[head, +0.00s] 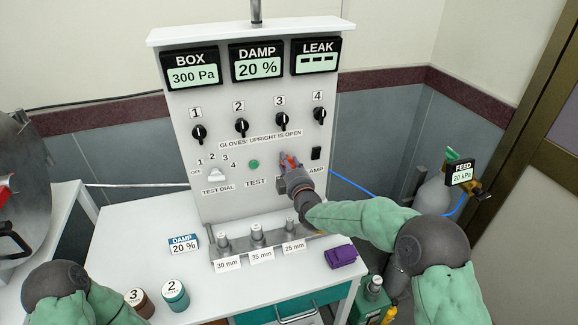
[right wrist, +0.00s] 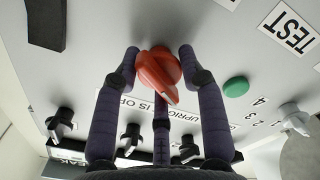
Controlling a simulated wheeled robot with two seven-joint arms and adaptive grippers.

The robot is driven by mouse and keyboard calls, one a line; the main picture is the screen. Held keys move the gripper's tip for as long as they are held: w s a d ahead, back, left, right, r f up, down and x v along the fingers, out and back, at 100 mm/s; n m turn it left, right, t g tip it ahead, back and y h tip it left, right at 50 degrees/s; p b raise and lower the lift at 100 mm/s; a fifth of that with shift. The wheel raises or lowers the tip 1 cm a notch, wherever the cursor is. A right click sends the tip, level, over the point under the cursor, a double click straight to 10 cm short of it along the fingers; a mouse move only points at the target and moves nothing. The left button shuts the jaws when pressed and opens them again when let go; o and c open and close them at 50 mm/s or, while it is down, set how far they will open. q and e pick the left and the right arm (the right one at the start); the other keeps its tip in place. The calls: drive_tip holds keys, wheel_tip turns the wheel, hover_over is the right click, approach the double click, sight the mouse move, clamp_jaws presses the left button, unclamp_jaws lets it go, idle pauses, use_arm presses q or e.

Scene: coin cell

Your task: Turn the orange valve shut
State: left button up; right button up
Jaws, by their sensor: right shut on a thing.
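The orange valve (head: 287,158) is on the lower front of the white panel, right of the green test button, mostly covered by my right gripper (head: 290,171). In the right wrist view the orange valve (right wrist: 157,70) shows as a red-orange knob with a raised ridge that lies slanted. My right gripper (right wrist: 158,58) has its dark fingers on either side of the knob and is shut on it. The label under the valve is hidden by my gripper. My left forearm shows at the lower left; its gripper is out of view.
Black knobs 1 to 4 (head: 241,126), a green test button (head: 254,164), a test dial (head: 216,174) and a black lamp switch (head: 316,153) surround the valve. Below stand metal posts (head: 256,232), a purple block (head: 341,254) and two jars (head: 175,296). A feed cylinder (head: 434,193) stands right.

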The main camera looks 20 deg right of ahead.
drive_tip(key=n, duration=0.5)
drive_tip(key=shift+a+r, duration=0.1)
drive_tip(key=shift+a, duration=0.15)
drive_tip(key=shift+n, duration=1)
drive_tip(key=shift+a+f, duration=0.1)
drive_tip(key=shift+f, duration=0.2)
drive_tip(key=o, duration=1.1)
drive_tip(key=shift+a, duration=0.15)
drive_tip(key=shift+d, duration=0.2)
drive_tip(key=shift+s, duration=0.15)
drive_tip(key=s, duration=1.1)
drive_tip(key=shift+s+d, duration=0.15)
drive_tip(key=shift+s, duration=0.2)
